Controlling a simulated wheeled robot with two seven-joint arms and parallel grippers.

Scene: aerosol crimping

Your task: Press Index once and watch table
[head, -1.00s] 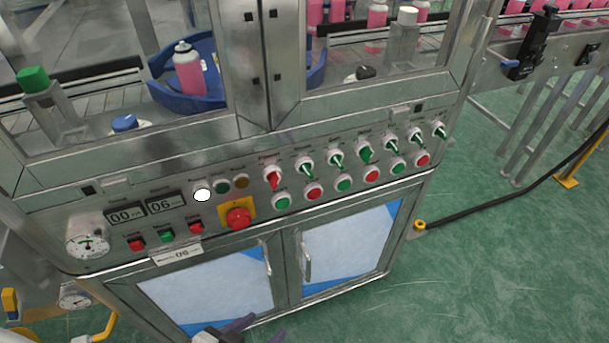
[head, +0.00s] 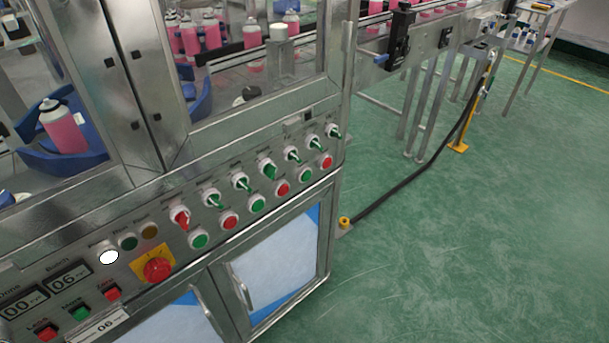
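The machine's control panel fills the lower left of the head view. Its small labels are too blurred for me to tell which button is Index. Neither gripper is in view.
Two displays (head: 69,277) read about 00 and 06. A row of green and red round buttons (head: 229,219) lies under several selector switches (head: 242,183). A black cable (head: 415,170) crosses the floor to a yellow floor fitting (head: 458,148). Green floor (head: 470,250) is clear at right.

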